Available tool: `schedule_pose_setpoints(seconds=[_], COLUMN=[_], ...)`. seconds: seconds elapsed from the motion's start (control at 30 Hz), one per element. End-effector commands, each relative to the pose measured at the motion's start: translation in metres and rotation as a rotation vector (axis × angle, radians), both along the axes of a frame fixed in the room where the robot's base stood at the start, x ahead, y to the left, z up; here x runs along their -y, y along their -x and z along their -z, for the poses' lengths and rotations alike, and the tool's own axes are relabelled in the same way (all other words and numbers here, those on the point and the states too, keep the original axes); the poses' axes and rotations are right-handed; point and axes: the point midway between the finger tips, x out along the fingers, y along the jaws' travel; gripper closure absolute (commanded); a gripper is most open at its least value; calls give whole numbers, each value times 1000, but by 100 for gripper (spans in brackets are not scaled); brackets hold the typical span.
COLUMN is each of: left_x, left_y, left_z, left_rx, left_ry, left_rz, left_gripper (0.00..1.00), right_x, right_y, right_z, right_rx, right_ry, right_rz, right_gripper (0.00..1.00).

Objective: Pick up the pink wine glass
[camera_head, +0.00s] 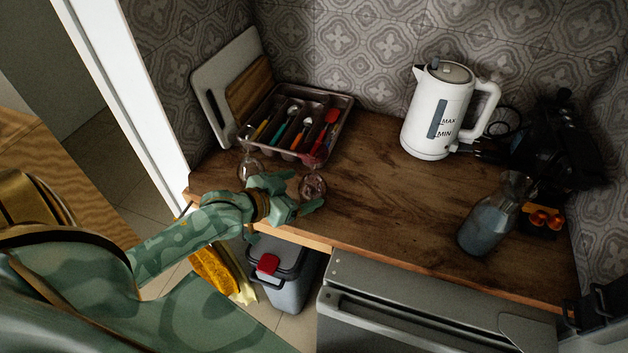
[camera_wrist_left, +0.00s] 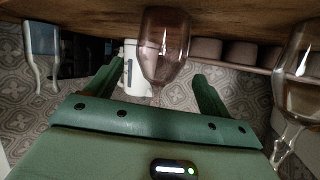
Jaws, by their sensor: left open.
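The pink wine glass (camera_head: 312,186) stands near the front edge of the wooden counter, just ahead of my left gripper (camera_head: 301,191). In the left wrist view, which is upside down, the pink wine glass (camera_wrist_left: 165,45) appears between the two green fingers of the left gripper (camera_wrist_left: 158,72), with a gap on each side. The left gripper is open and holds nothing. A second, clear wine glass (camera_head: 250,168) stands to the left, beside the gripper; it also shows in the left wrist view (camera_wrist_left: 300,85). My right gripper is not in view.
A cutlery tray (camera_head: 343,130) with several utensils sits behind the glasses, by cutting boards (camera_head: 225,85). A white kettle (camera_head: 436,112) stands at the back. A jar of blue liquid (camera_head: 487,228) is at the right. The counter (camera_head: 385,200) between is clear.

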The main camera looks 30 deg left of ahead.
Motion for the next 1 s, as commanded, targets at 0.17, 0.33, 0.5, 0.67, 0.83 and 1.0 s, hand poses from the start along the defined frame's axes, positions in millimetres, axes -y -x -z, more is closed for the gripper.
schedule_pose_setpoints(seconds=[0.17, 0.33, 0.5, 0.67, 0.83, 1.0], left_x=[4, 10, 15, 16, 16, 16], left_y=[-14, -38, -57, -60, -60, -60], left_z=[6, 17, 25, 25, 25, 25], left_rx=[1, 1, 0, 0, 0, 1], left_ry=[0, 0, 1, -1, -1, -1], left_rz=[0, -1, 0, 0, 0, 0], left_gripper=[19, 19, 19, 19, 38, 63], right_x=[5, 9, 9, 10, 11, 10], right_y=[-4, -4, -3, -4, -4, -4], right_z=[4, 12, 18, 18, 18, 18], right_rx=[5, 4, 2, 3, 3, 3], right_ry=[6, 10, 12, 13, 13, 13], right_rz=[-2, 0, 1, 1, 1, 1], right_gripper=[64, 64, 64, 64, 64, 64])
